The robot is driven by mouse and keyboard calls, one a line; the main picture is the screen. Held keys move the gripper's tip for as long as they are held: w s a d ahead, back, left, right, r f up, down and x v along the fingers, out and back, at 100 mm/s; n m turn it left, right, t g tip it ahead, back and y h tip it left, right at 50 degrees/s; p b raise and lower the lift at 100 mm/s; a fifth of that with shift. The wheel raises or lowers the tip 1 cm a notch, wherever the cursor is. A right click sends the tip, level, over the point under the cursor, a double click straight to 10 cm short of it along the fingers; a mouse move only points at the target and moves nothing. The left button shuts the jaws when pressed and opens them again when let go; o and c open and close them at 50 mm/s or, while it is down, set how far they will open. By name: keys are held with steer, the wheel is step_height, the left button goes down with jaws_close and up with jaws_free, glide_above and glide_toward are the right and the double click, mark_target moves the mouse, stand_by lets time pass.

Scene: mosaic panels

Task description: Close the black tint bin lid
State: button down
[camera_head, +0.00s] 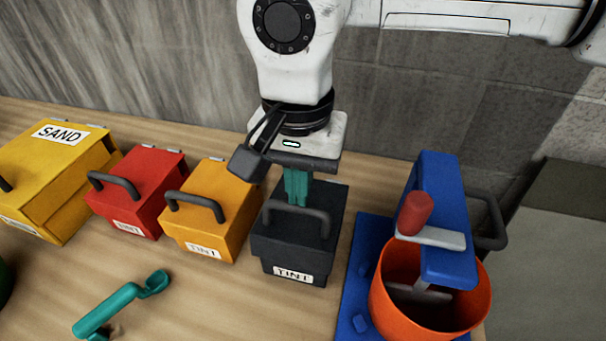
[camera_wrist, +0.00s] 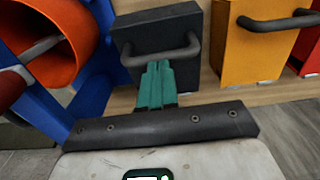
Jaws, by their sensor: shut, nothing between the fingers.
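The black tint bin (camera_head: 292,257) stands on the wooden bench, with a white TINT label on its front. Its lid (camera_head: 322,196) lies down on the bin, with a dark bar handle (camera_head: 296,216) on it. My gripper (camera_head: 297,200) points down over the lid, behind the handle, with its teal fingers together and empty. In the wrist view my gripper (camera_wrist: 158,68) reaches the black lid (camera_wrist: 150,30) near its handle (camera_wrist: 160,50). I cannot tell whether the fingertips touch the lid.
An orange tint bin (camera_head: 214,225), a red tint bin (camera_head: 140,200) and a yellow SAND bin (camera_head: 60,170) stand to the left. A blue mixer (camera_head: 440,190) with an orange bucket (camera_head: 420,310) stands at right. A teal scoop (camera_head: 115,305) lies in front.

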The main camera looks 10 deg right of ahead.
steer(key=shift+s+a+f+b, duration=0.15)
steer(key=shift+s+f+b, duration=0.15)
steer(key=shift+f, duration=0.3)
steer(key=shift+s+a+f+b, duration=0.1)
steer(key=shift+s+f+b, duration=0.05)
steer(key=shift+s+f, duration=0.35)
steer(key=shift+r, duration=0.1)
step_height(320, 180, up, 10)
steer(key=shift+r, duration=0.25)
